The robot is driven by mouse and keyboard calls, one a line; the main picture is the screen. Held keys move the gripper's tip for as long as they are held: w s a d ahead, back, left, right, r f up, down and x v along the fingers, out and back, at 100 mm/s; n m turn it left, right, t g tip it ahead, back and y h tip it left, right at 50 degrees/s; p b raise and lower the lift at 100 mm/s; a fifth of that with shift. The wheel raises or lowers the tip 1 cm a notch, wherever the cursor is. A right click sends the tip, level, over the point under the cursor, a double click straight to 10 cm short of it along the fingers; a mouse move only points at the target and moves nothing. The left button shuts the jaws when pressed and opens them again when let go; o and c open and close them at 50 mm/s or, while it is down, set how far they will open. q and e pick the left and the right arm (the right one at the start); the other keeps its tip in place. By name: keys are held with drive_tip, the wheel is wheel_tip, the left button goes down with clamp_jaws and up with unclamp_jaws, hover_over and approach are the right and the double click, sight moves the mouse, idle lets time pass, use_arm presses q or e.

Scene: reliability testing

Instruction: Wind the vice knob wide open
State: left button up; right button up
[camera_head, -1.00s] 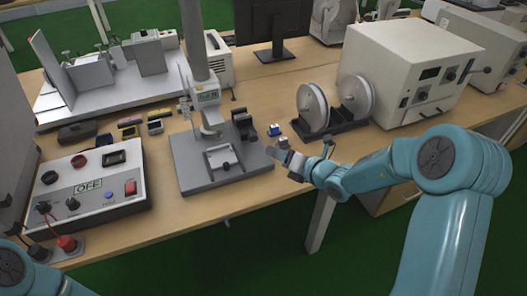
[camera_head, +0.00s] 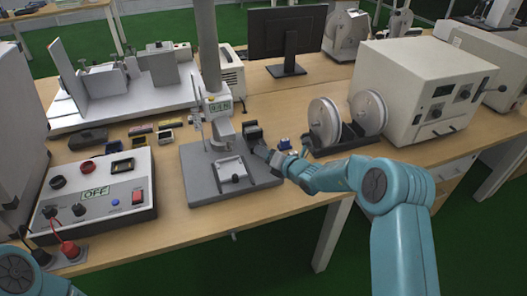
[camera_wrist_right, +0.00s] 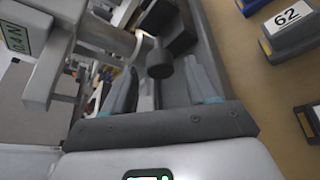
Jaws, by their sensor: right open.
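The test stand (camera_head: 215,165) has a grey base, a column and a small green display. A pale clamp-like frame (camera_head: 231,170) sits on its base. A dark block (camera_head: 252,133) stands at the base's back right.
A control box (camera_head: 95,195) marked OFF is on the left. A holder with two white discs (camera_head: 325,122) and a large beige instrument (camera_head: 415,90) stand to the right. A small block marked 62 (camera_wrist_right: 286,18) lies beside the base. Bare table is at the front.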

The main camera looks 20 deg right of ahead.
drive_tip(key=shift+x, duration=1.2)
